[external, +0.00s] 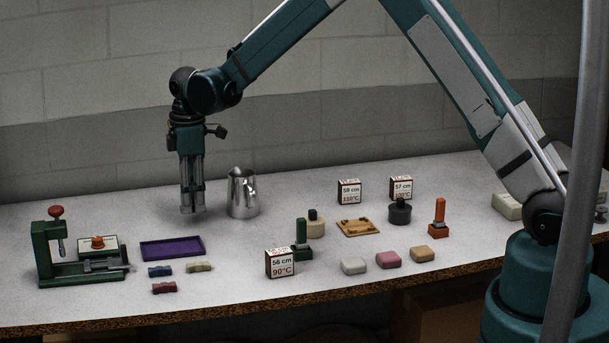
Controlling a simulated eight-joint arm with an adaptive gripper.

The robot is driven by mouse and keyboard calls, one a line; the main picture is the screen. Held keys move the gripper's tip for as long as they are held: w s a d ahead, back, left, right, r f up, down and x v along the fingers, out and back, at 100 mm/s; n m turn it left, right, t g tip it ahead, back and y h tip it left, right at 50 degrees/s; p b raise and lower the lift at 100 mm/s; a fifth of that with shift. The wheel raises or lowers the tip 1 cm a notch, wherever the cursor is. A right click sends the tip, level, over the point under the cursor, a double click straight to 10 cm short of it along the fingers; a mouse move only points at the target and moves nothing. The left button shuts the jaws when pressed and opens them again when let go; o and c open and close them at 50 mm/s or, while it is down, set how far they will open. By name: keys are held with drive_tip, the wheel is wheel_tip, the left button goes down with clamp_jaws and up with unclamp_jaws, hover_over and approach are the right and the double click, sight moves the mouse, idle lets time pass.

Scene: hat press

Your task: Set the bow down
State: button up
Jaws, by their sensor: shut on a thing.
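My gripper (191,209) points straight down at the left of the table, behind the purple tray (152,257) and left of the steel jug. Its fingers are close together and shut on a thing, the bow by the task. The bow is mostly hidden between the fingertips, and its colour cannot be made out. Small bow-like pieces lie on the table in front of the tray: a blue one (160,271), a cream one (200,267) and a dark red one (164,288). The purple tray looks empty.
A steel jug (243,194) stands just right of my gripper. A green press (48,253) stands at the far left. Labelled blocks (280,263), stamps (439,218) and coloured soap-like blocks (388,259) fill the middle and right. The table between tray and jug is clear.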

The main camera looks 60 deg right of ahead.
drive_tip(key=shift+f, duration=1.25)
drive_tip(key=shift+f, duration=0.1)
drive_tip(key=o, duration=0.7)
drive_tip(key=shift+c, duration=0.2)
drive_tip(key=shift+o, duration=0.2)
wheel_tip(320, 180, up, 12)
drive_tip(key=shift+r, duration=0.2)
